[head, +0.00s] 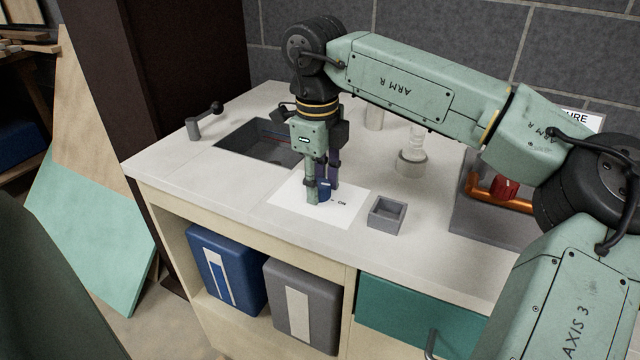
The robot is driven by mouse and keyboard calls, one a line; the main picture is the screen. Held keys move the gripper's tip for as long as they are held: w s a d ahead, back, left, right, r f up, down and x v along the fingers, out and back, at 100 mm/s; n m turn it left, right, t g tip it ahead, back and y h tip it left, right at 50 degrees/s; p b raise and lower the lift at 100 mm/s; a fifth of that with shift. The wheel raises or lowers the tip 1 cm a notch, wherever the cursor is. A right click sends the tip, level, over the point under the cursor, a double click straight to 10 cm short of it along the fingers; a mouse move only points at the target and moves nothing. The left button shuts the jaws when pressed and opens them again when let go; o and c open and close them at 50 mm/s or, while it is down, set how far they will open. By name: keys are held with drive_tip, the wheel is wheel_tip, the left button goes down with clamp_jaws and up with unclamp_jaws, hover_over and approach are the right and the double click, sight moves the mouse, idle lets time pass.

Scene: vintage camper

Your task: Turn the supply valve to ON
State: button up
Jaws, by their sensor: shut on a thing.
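The supply valve (324,190) shows as a small blue piece on a white plate (290,199) set on the counter. Black lettering on the plate, to the right of the valve, appears to read "ON". My gripper (322,190) points straight down over the plate and is shut on the valve, with a finger on either side. The fingers hide much of the valve, so I cannot tell which way it points.
A sink (262,143) with a grey faucet (205,121) is to the left. A small grey open box (386,214) stands right of the plate. A clear glass piece (412,160) is behind. A copper pipe with a red valve (505,187) is farther right.

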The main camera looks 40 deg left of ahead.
drive_tip(key=shift+m, duration=0.9)
drive_tip(key=o, duration=1.2)
drive_tip(key=shift+c, duration=0.2)
wheel_tip(320, 180, up, 12)
drive_tip(key=shift+s, duration=0.35)
